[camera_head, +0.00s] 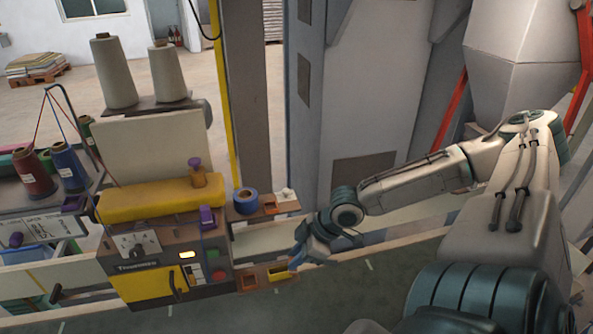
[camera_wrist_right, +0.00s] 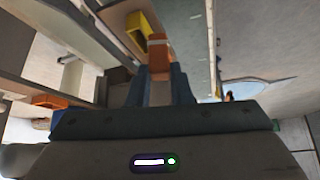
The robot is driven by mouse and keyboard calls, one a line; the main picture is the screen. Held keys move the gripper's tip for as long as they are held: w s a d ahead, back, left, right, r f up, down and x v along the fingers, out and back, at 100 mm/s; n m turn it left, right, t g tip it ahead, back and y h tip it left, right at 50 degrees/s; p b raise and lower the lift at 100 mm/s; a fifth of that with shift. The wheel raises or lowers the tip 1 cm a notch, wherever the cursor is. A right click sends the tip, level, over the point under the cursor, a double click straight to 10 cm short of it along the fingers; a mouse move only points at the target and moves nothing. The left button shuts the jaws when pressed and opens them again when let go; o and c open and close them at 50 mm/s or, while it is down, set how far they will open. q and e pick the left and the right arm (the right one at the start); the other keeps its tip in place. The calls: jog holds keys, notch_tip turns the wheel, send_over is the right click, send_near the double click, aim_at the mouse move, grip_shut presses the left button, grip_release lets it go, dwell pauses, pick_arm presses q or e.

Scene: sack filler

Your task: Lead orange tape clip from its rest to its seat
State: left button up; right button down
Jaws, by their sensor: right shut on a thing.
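My right gripper (camera_head: 299,254) is beside the small lower tray at the right of the sewing machine in the head view. In the right wrist view its blue fingers (camera_wrist_right: 160,86) are shut on the orange tape clip (camera_wrist_right: 159,52), which sticks out beyond the fingertips. In the head view the clip is too small and too much covered by the gripper to make out clearly. I cannot tell which spot is its seat. My left gripper is not in view.
A yellow block (camera_head: 278,272) lies in the lower tray next to the gripper; it also shows in the right wrist view (camera_wrist_right: 132,36). A blue tape roll (camera_head: 245,201) stands on the upper shelf. The sewing machine (camera_head: 160,199) stands left. The green floor (camera_head: 345,290) is clear.

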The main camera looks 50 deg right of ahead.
jog(key=w+d+r+p, duration=0.1)
jog(key=w+d+r, duration=0.4)
jog(key=w+d, duration=0.5)
jog(key=w+r+n+g+y, duration=0.1)
jog(key=w+r+n, duration=0.2)
jog(key=w+r, duration=0.5)
jog(key=f+b, duration=0.2)
jog(key=f, duration=0.1)
jog(key=f+b, duration=0.1)
jog(key=f, duration=0.1)
jog(key=shift+s+a+b, duration=0.1)
jog(key=shift+a+b, duration=0.25)
jog(key=shift+f+b, duration=0.4)
jog(key=shift+f, duration=1.25)
